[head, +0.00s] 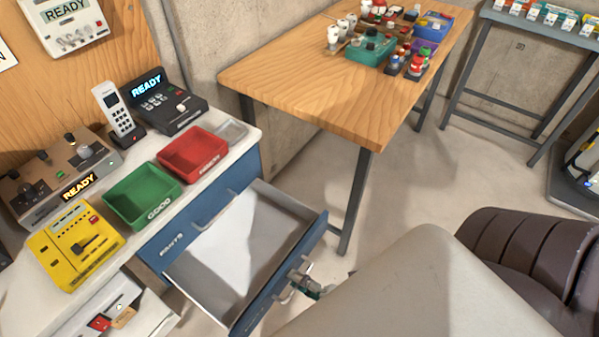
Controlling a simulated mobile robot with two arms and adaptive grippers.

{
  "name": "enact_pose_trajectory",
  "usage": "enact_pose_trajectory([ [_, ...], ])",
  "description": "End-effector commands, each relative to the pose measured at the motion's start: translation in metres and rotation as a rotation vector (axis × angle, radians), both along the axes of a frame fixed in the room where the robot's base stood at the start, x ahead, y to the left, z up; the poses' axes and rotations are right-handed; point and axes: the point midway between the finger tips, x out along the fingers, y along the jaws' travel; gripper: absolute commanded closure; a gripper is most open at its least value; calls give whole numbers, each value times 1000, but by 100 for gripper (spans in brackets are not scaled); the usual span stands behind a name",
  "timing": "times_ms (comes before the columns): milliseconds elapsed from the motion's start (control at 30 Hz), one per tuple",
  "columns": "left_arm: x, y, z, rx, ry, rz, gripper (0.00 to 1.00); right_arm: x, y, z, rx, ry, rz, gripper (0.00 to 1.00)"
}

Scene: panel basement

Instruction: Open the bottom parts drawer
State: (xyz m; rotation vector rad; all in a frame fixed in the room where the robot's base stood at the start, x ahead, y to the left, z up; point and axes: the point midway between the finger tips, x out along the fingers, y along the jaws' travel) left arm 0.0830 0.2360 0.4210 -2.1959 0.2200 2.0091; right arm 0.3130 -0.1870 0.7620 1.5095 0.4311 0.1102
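A blue-fronted drawer (240,240) with a pale, empty inside is pulled far out of the blue cabinet (243,178). A blue front marked PARTS (172,246), with its own bar handle, sits above it and looks closed. The open drawer's front faces right and carries a metal bar handle (287,294). My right gripper (302,279) is at this handle, and its fingers overlap it in the picture. It is small and partly hidden by my arm, so I cannot tell whether it is closed on the bar. My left gripper is not in view.
A green bin (143,194), a red bin (192,154) and several control devices stand on the white counter. Another open drawer (130,318) shows at the lower left. A wooden table (320,100) stands behind. Bare floor (400,200) lies between table and drawer.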

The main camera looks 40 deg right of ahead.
Motion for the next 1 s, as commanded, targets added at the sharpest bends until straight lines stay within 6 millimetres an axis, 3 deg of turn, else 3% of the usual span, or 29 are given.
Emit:
enact_pose_trajectory([
  [167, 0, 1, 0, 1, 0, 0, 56, -11, -4, 2, 0, 2, 0, 65],
  [600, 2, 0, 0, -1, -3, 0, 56, -92, -33, 20, -1, 4, -1, 65],
  [800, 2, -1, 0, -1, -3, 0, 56, -109, -40, 24, -1, 1, -1, 65],
  [1000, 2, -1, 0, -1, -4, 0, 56, -111, -40, 25, 0, -1, 0, 65],
])
